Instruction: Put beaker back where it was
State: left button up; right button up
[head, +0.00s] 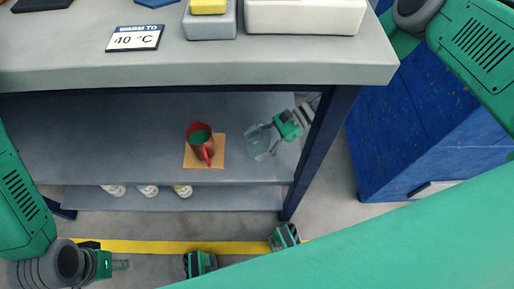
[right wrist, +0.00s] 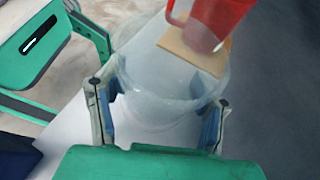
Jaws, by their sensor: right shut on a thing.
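A clear glass beaker (head: 262,142) is over the lower shelf, just right of a tan square mat (head: 189,158). My right gripper (head: 277,130) is shut on it from the right. In the right wrist view the beaker (right wrist: 165,85) fills the space between the two fingers, and the mat (right wrist: 180,45) shows through or behind it. I cannot tell if its base touches the shelf. My left gripper (head: 121,265) is at the bottom left, well away from the beaker.
The table's thick top (head: 250,65) overhangs the lower shelf (head: 90,140). A dark blue leg (head: 318,150) stands right of my right gripper. The shelf's left side is clear.

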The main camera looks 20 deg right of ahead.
jog(key=shift+d+f, duration=0.15)
jog(key=shift+f, duration=0.8)
jog(key=shift+d+f, duration=0.15)
jog(key=shift+d, duration=0.45)
jog(key=o, duration=1.6)
jog(key=shift+d, duration=0.2)
jog(key=shift+c, duration=0.2)
jog(key=shift+a+r, duration=0.2)
jog(key=shift+a, duration=0.35)
jog(key=shift+d+r, duration=0.15)
jog(key=shift+d, duration=0.1)
jog(key=p+v, duration=0.1)
jog(key=v, duration=0.4)
jog(key=p+v, duration=0.1)
jog(key=v, duration=0.4)
jog(key=shift+d, duration=0.5)
pick_arm(q)
jog(key=shift+d+r, duration=0.2)
jog(key=shift+r, duration=0.35)
jog(key=shift+d+r, duration=0.15)
jog(key=shift+r, duration=0.35)
pick_arm(e)
jog(key=shift+d+r, duration=0.2)
